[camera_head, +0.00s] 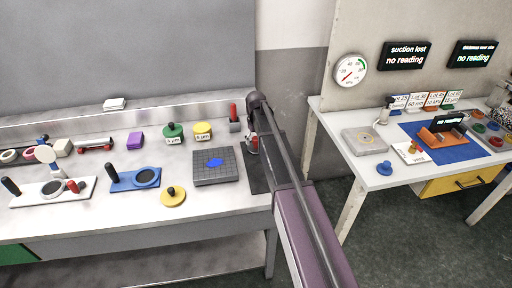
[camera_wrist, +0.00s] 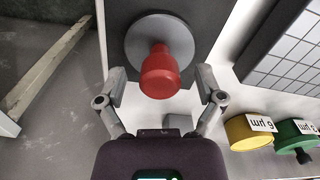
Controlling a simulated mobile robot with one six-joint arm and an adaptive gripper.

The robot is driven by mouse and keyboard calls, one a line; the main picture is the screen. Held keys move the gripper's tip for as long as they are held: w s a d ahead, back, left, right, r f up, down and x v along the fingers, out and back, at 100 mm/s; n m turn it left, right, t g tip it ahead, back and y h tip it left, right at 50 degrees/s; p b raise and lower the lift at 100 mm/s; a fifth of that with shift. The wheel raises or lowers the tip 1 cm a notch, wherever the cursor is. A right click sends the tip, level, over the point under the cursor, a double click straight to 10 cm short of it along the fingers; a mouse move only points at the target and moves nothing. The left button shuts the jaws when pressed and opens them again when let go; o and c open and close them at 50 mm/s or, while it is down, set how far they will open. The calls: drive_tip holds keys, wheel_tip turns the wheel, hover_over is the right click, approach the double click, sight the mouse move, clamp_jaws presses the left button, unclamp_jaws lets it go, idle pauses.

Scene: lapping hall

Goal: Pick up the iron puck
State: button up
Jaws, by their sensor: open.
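The iron puck (camera_wrist: 148,52) appears to be the grey disc with an upright red knob in the upper middle of the wrist view. It rests on a dark mat (camera_wrist: 200,15). My gripper (camera_wrist: 161,82) is open, with one finger on each side of the red knob. The fingers look apart from the knob, and their height relative to it is hard to judge. In the head view the puck (camera_head: 252,143) shows small at the right end of the left bench, partly hidden by my arm.
A grey grid plate (camera_head: 215,178) with a blue patch lies left of the mat. Yellow (camera_head: 203,130) and green (camera_head: 174,131) labelled containers stand behind it. A small block with a red upright part (camera_head: 234,121) stands close behind the puck. The bench's front right corner is bare.

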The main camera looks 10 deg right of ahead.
sight(256, 138)
clamp_jaws()
drive_tip(key=shift+r, duration=0.2)
idle(0.4)
wheel_tip(256, 138, up, 3)
drive_tip(key=p, duration=0.3)
drive_tip(key=shift+f, duration=0.15)
drive_tip(key=s+d+r+p, duration=0.1)
drive_tip(key=s+r+p, duration=0.1)
drive_tip(key=s, duration=1.4)
drive_tip(key=shift+d, duration=0.2)
